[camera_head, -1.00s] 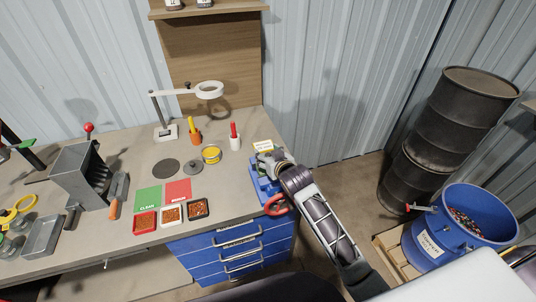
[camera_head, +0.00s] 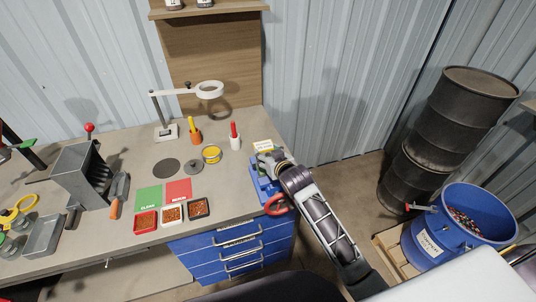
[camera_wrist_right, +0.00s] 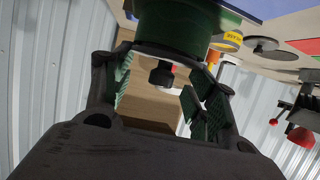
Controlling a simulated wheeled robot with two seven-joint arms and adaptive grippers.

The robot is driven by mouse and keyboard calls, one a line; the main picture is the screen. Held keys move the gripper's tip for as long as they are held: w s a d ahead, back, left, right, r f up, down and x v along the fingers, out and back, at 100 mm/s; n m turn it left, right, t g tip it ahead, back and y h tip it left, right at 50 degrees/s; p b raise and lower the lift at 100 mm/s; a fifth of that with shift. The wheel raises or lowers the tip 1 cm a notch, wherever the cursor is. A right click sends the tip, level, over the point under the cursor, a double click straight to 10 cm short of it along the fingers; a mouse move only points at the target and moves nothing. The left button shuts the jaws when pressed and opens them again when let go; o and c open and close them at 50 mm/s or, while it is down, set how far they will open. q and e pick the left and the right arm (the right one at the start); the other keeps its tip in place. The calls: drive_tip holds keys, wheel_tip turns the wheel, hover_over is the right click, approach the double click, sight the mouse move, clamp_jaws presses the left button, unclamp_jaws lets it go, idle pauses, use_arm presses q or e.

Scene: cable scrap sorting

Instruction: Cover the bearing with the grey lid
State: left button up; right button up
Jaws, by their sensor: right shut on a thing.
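The grey lid (camera_head: 193,168), a round disc with a small knob, lies on the bench left of the right arm. I cannot pick out the bearing with certainty. My right gripper (camera_head: 268,160) is at the blue vise (camera_head: 262,188) on the bench's right end, partly hidden by its own wrist. The gripper is apart from the lid. My left gripper is not in view.
Red and white (camera_head: 235,137) and orange (camera_head: 195,132) holders stand behind. A magnifier lamp (camera_head: 208,90) overhangs the back. Small trays (camera_head: 171,214) line the front.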

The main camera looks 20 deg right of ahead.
drive_tip(key=shift+f, duration=0.15)
idle(0.4)
drive_tip(key=o, duration=0.9)
drive_tip(key=shift+s, duration=0.1)
drive_tip(key=shift+v, duration=5.95)
